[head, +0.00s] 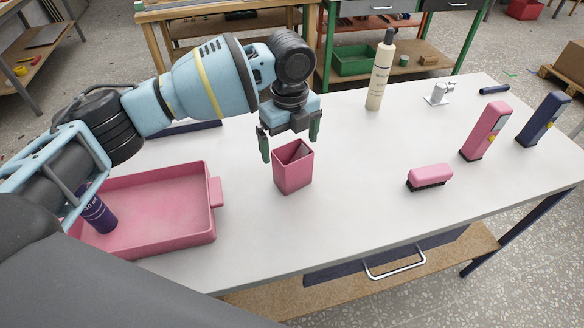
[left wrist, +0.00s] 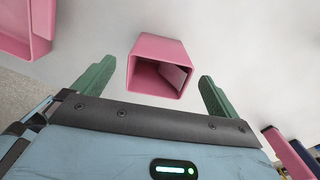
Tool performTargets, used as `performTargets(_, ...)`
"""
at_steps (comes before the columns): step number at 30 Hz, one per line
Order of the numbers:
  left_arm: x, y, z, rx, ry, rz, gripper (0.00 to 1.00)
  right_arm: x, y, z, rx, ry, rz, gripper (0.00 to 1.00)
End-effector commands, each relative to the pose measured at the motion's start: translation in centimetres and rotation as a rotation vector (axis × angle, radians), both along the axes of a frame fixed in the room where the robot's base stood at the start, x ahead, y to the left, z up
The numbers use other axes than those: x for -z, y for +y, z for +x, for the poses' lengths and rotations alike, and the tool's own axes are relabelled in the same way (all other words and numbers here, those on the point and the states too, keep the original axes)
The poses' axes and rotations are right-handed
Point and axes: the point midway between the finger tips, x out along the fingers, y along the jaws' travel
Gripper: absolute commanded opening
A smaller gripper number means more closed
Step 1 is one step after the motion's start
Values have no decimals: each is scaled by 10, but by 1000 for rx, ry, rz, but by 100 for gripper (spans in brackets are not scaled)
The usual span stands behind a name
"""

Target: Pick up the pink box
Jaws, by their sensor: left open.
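The pink box (head: 293,172) is a small open-topped container standing upright near the middle of the white table. My left gripper (head: 289,142) is open above and just behind it in the head view, with its green fingers pointing down. In the left wrist view the pink box (left wrist: 158,68) lies ahead, between the lines of the two green fingers, with its dark open mouth facing the camera. The left gripper (left wrist: 155,90) holds nothing, and its fingers appear apart from the box. My right gripper is not in view.
A pink tray (head: 214,228) holding a dark blue bottle (head: 99,214) sits left of the box. A pink brush (head: 430,177), upright pink dispenser (head: 486,131), navy dispenser (head: 543,118) and cream bottle (head: 380,75) stand to the right. Table around the box is clear.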

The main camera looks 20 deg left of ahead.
Motion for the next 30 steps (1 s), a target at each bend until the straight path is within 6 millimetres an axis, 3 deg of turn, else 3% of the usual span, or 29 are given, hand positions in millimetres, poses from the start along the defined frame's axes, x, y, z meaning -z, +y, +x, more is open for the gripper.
performTargets(3,12,0,0,-1,1,1,98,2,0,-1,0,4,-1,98)
performTargets(10,20,-2,-2,0,0,0,98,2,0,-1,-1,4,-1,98)
performTargets(21,64,-8,-8,-3,2,0,98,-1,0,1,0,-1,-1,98)
performTargets(30,67,-8,-7,-2,1,-1,96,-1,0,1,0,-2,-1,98)
